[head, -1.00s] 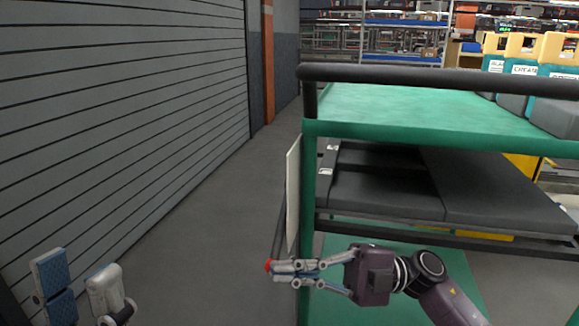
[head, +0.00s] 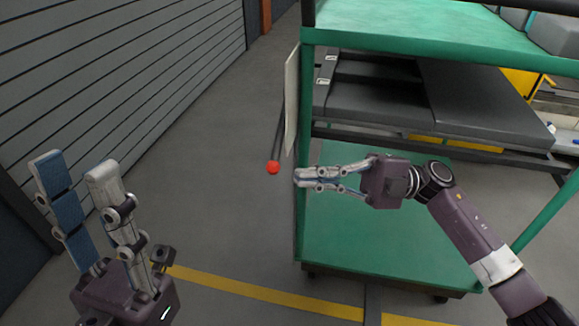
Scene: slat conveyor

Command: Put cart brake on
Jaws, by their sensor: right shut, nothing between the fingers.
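The green cart (head: 400,215) stands at the right. A dark brake lever (head: 279,130) with a red ball knob (head: 273,168) sticks out beside the cart's left post and slants down to the left, partly behind a pale panel (head: 291,100). My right gripper (head: 299,178) is shut and empty in front of the cart's left post. Its tips are just right of the knob in the picture, with a small gap. My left gripper (head: 72,168) is open and empty at the lower left, its fingers pointing up, well away from the cart.
A grey slatted wall (head: 120,70) runs along the left. Between it and the cart is clear grey floor (head: 190,190). A yellow floor line (head: 250,290) crosses in front of the cart.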

